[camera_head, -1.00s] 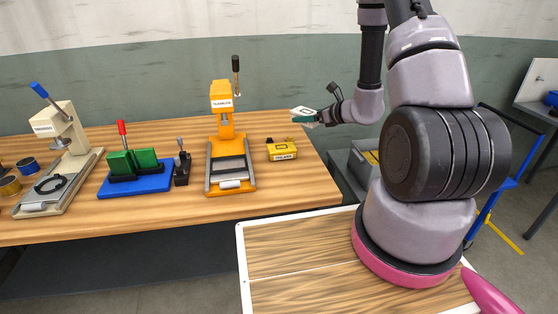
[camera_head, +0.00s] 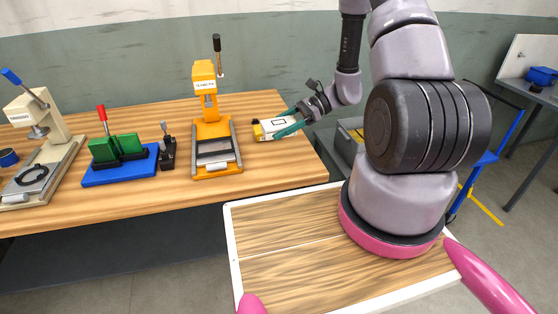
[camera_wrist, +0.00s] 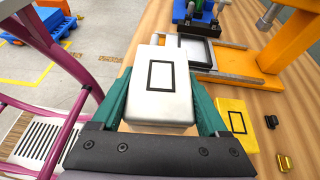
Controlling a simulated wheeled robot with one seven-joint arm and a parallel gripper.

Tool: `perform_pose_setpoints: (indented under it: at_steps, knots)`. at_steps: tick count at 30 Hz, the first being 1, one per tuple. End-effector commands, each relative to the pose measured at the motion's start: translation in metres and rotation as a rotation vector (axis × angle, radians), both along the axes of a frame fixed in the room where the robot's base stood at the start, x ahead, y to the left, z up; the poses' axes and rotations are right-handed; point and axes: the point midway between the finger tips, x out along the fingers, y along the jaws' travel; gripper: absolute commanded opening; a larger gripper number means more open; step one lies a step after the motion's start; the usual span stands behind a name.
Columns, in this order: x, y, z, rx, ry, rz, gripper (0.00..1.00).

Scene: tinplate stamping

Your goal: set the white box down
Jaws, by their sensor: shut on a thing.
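The white box (camera_head: 280,122), with a black rectangle outline on its top, is between the teal fingers of my gripper (camera_head: 283,124), near the right end of the wooden table. In the wrist view the white box (camera_wrist: 160,60) fills the space between the fingers of my gripper (camera_wrist: 160,98), which is shut on it. A yellow box (camera_wrist: 238,122) lies on the table just right of it in the wrist view. The white box partly covers the yellow box in the head view. I cannot tell whether the white box touches the table.
An orange press (camera_head: 211,130) stands left of the white box. Further left are a green and blue fixture (camera_head: 120,165) and a cream press (camera_head: 45,135). Bare wood (camera_head: 285,170) lies in front of the box. Small black and brass parts (camera_wrist: 270,122) lie near the yellow box.

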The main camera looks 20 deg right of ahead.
Motion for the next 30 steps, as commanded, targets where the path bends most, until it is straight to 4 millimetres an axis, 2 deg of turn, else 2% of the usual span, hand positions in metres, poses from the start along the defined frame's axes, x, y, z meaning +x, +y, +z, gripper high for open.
perform_pose_setpoints:
  at_steps: [4, 10, 17, 24, 30]
  knots:
    - [0.0, 0.0, -0.009, 0.001, 0.003, -0.001, 0.21]
    - [0.0, 0.0, -0.045, 0.001, 0.005, -0.002, 0.21]
    - [0.0, 0.0, -0.064, 0.001, 0.002, -0.003, 0.21]
    - [0.0, 0.0, -0.095, 0.001, 0.002, -0.003, 0.21]
    - [0.0, 0.0, -0.096, 0.0, 0.0, -0.002, 0.21]
